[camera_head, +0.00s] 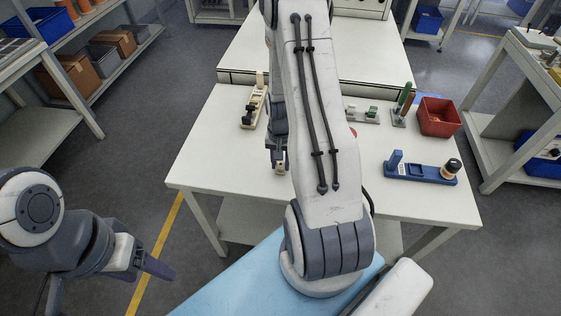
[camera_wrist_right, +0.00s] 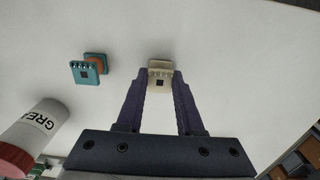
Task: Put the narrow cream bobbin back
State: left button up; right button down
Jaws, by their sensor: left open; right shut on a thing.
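My right gripper (camera_wrist_right: 160,95) is shut on a small cream piece (camera_wrist_right: 160,73), which looks like the narrow cream bobbin, with a dark square on its face and a toothed edge. It shows at the fingertips in the head view (camera_head: 280,168), over the left part of the white table. I cannot tell whether it touches the table. My left gripper (camera_head: 154,267) is open and empty, off the table at the lower left. A cream holder (camera_head: 247,122) with dark pieces and a cream upright stands at the table's left back.
A teal and orange piece (camera_wrist_right: 90,69) and a white bottle (camera_wrist_right: 38,128) with a red cap show in the wrist view. A blue holder (camera_head: 420,174), red bin (camera_head: 439,117) and tool stand (camera_head: 400,117) stand on the table's right. My right arm hides the table's middle.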

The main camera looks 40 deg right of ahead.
aim_at(281, 164)
jog(key=shift+f, duration=0.2)
jog(key=c, duration=0.5)
grip_release()
jog(key=shift+c, duration=0.2)
jog(key=shift+r, duration=0.1)
notch_tip(281, 164, up, 12)
jog(key=shift+r+b, duration=0.15)
jog(key=shift+b, duration=0.3)
